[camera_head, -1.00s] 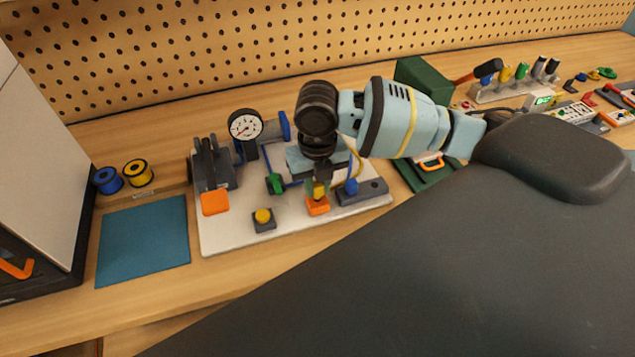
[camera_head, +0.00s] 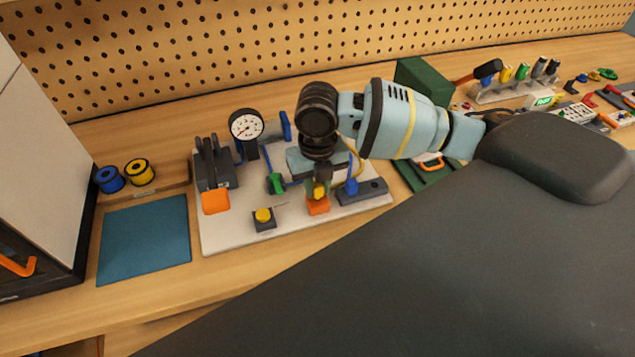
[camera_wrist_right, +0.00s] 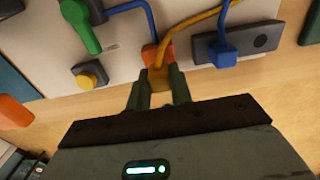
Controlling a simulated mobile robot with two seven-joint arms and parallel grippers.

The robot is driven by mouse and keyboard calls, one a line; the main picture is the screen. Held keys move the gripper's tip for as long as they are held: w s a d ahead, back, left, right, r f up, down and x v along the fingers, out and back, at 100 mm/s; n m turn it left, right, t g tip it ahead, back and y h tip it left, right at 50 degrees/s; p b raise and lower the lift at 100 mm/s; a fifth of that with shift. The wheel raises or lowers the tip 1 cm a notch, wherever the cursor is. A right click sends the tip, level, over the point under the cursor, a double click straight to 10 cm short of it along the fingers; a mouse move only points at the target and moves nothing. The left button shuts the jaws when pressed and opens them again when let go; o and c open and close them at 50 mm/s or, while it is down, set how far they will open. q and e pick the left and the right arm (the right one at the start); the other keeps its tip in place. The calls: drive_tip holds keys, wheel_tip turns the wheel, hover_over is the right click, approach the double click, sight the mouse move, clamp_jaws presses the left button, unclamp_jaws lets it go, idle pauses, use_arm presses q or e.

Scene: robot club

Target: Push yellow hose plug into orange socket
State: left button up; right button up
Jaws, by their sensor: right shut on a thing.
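My right gripper (camera_head: 319,189) is over the front of the white board. It is shut on the yellow hose plug (camera_wrist_right: 159,78), with one green-grey finger on each side of it in the right wrist view. The orange socket (camera_head: 318,206) stands on the board directly below the fingertips, and its top edge shows behind the plug in the wrist view (camera_wrist_right: 150,54). The plug is at the socket, but the fingers hide how deep it sits. A yellow hose (camera_wrist_right: 190,20) runs back from the plug. My left gripper is not in view.
A grey block with a blue plug (camera_head: 352,187) stands right of the socket. A green-handled valve (camera_head: 275,184) and a yellow button (camera_head: 263,215) are to the left. A gauge (camera_head: 246,125) stands behind. The blue mat (camera_head: 143,241) is clear.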

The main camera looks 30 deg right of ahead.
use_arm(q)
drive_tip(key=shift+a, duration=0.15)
use_arm(e)
drive_tip(key=shift+f, duration=0.2)
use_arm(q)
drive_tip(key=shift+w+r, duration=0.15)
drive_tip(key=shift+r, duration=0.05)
use_arm(e)
drive_tip(key=shift+f, duration=0.5)
idle(0.7)
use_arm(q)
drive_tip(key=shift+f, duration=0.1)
use_arm(e)
drive_tip(key=o, duration=0.8)
drive_tip(key=shift+r, duration=1.5)
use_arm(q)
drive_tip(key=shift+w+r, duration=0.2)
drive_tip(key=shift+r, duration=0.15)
use_arm(e)
drive_tip(key=shift+r, duration=1.3)
